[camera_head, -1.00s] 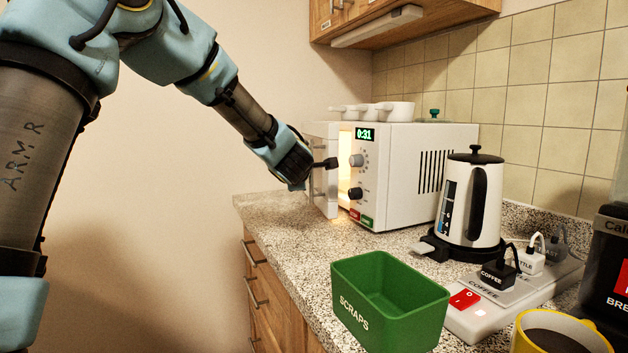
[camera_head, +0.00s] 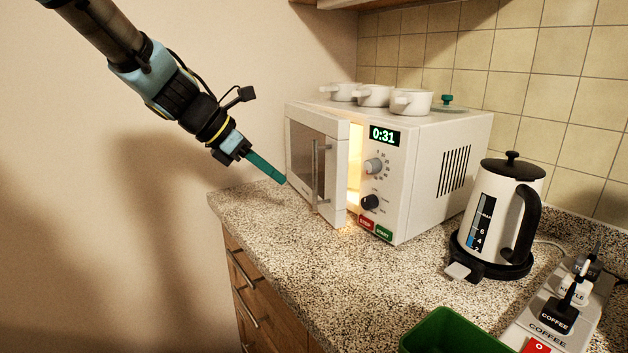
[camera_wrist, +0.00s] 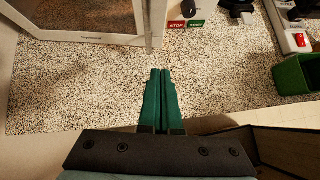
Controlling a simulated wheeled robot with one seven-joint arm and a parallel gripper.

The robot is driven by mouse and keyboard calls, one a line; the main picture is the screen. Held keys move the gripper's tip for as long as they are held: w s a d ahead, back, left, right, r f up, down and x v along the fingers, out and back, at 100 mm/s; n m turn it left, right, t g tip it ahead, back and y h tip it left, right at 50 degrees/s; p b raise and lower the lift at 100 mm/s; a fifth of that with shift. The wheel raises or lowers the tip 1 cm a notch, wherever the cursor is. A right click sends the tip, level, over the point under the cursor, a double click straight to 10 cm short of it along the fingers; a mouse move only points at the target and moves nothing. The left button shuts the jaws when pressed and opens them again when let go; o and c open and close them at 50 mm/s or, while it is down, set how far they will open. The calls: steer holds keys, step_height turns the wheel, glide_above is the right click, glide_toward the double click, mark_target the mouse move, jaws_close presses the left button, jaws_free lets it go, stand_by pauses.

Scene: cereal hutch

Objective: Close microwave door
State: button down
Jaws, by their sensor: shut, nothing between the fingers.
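The white microwave (camera_head: 425,170) stands on the counter with its display at 0:31. Its door (camera_head: 316,165) is partly open, with a lit gap between the door's free edge and the control panel. The door has a vertical handle (camera_head: 316,172). My gripper (camera_head: 284,181) is shut and empty, in front of the door's left side in the head view; whether it touches the door I cannot tell.
White cups (camera_head: 372,96) stand on top of the microwave. A kettle (camera_head: 497,215) stands to its right, with a power strip (camera_head: 560,310) nearby. A green bin (camera_head: 455,335) is at the front. The counter (camera_head: 290,250) before the microwave is clear.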

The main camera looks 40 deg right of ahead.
mark_target(336, 192)
steer(key=x, duration=0.4)
steer(key=d+r+p+x, duration=0.1)
steer(key=x, duration=0.2)
steer(key=p+x, duration=0.1)
steer(key=x, duration=0.3)
steer(key=shift+s+d, duration=0.45)
steer(key=shift+d, duration=0.05)
steer(key=shift+d+f, duration=0.1)
steer(key=shift+d, duration=0.45)
steer(key=shift+s+d+n+t+p, duration=0.1)
steer(key=shift+s+d+n+t, duration=0.1)
steer(key=shift+d, duration=0.35)
steer(key=shift+s+d+n+t+p, duration=0.1)
steer(key=shift+s+d+n, duration=0.1)
steer(key=shift+d, duration=0.4)
steer(key=shift+s+d+n+t+p, duration=0.1)
steer(key=shift+s+d+n, duration=0.1)
steer(key=shift+d, duration=0.35)
steer(key=shift+w, duration=0.1)
steer(key=shift+a, duration=0.15)
